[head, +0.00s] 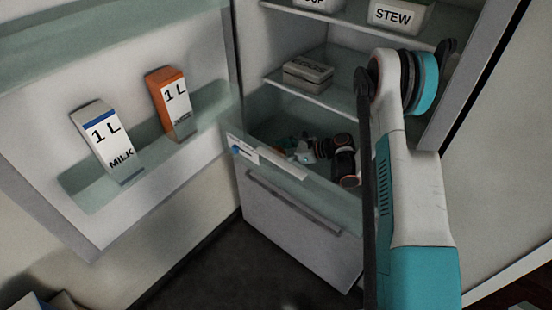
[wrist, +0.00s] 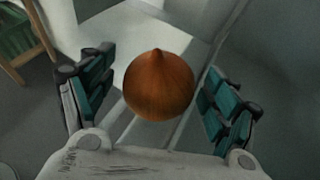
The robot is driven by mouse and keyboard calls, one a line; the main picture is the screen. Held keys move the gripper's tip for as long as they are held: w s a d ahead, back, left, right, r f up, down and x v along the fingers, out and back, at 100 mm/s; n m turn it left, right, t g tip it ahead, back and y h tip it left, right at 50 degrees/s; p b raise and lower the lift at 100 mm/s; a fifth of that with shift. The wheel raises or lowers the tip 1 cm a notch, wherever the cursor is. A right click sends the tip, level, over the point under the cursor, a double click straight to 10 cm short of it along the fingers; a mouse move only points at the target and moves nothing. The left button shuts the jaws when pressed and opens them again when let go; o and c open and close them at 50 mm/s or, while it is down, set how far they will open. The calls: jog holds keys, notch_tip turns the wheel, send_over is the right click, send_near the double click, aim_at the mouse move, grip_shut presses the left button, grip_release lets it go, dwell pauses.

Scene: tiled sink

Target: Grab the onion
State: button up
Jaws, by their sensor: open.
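The onion (wrist: 158,86) is round and brown-orange with a pointed top. In the wrist view it sits between the two fingers of my gripper (wrist: 155,98), which are spread apart on either side. A gap shows on the left; on the right the onion's edge comes close to the finger pad, and I cannot tell whether they touch. In the head view my gripper (head: 310,150) is small and dark, down in the fridge drawer (head: 320,200). I cannot make out the onion there.
The fridge door (head: 120,110) stands open at left with a milk carton (head: 103,145) and an orange carton (head: 172,105) on its shelf. A stew container (head: 398,17) and a grey box (head: 307,74) stand on shelves above. The drawer's front wall is close to my gripper.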

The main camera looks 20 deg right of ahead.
jog(key=shift+w+a+f, duration=0.15)
jog(key=shift+a, duration=0.05)
jog(key=c, duration=1.2)
